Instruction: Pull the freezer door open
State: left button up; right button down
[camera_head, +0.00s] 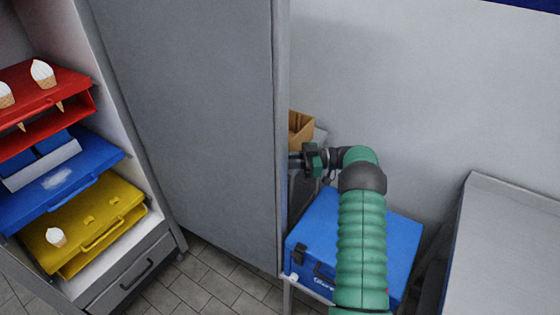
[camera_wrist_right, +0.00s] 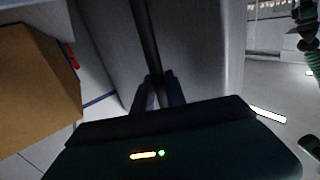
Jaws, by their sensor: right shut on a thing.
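The freezer stands at the left in the head view with its grey door (camera_head: 195,120) swung open. Its shelves and cone trays show to the left of the door. My right arm reaches from the bottom to the door's outer side, where my right gripper (camera_head: 298,160) is at the door's edge. In the wrist view the fingers of my right gripper (camera_wrist_right: 160,90) are shut around the dark vertical door handle (camera_wrist_right: 143,35). The door's surface (camera_wrist_right: 200,50) is just behind it. My left gripper does not show in the head view.
Red (camera_head: 45,85), blue (camera_head: 95,165) and yellow (camera_head: 120,205) trays are inside the freezer, some bearing cones (camera_head: 42,73). A blue box (camera_head: 400,240) and a cardboard box (camera_head: 300,130) stand right of the door. A grey counter (camera_head: 510,240) is at the far right.

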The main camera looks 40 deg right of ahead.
jog(key=shift+w+a+r, duration=0.1)
jog(key=shift+a, duration=0.15)
jog(key=c, duration=1.7)
grip_release()
jog(key=o, duration=0.3)
jog(key=shift+w+a, duration=0.1)
jog(key=shift+w, duration=0.2)
jog(key=shift+o, duration=0.2)
jog(key=v, duration=1.2)
jog(key=shift+d+f, duration=0.2)
jog(key=shift+d, duration=0.1)
jog(key=shift+s, duration=0.1)
